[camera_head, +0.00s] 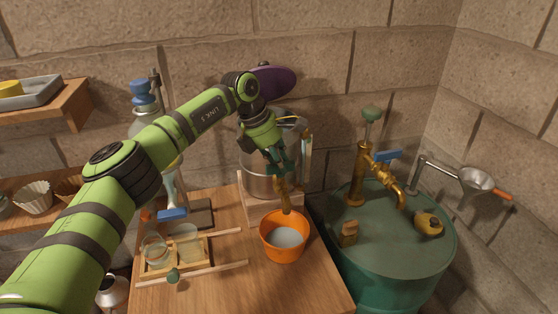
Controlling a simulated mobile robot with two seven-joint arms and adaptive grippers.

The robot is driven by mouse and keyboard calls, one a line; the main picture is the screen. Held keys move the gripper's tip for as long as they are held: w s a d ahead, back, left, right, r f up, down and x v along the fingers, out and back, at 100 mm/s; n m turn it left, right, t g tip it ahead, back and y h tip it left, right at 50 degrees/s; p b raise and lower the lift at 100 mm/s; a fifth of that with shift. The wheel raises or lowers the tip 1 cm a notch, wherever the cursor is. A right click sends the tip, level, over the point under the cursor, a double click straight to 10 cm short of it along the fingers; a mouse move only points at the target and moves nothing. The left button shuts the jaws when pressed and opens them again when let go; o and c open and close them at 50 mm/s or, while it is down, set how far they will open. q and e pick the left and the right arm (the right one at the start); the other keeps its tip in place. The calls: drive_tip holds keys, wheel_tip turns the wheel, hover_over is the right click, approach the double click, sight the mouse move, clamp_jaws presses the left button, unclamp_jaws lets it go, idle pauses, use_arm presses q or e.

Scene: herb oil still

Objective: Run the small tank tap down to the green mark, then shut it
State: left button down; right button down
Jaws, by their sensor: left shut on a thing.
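The small tank (257,181) is a steel vessel on a wooden block at the table's back edge, partly hidden by my left arm. An upright gauge tube (307,150) stands at its right side; I cannot make out the green mark or the level. My left gripper (279,169) is shut at the tank's front, on what looks like its tap, whose handle is hidden. A brownish length (284,197) runs down from there to the orange bucket (284,255); I cannot tell whether it is spout or stream. Greyish liquid lies in the bucket. My right gripper is not in view.
A large green drum (385,245) stands at the right, with a brass tap (385,176) and blue lever (388,156) above it. A wooden rack (161,268) with glass jars is left of the bucket. A purple rounded thing (275,80) is behind my wrist.

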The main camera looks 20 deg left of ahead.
use_arm(q)
drive_tip(key=c, duration=1.4)
unclamp_jaws()
drive_tip(key=shift+r, duration=0.15)
drive_tip(key=v, duration=1.2)
drive_tip(key=shift+s, duration=0.15)
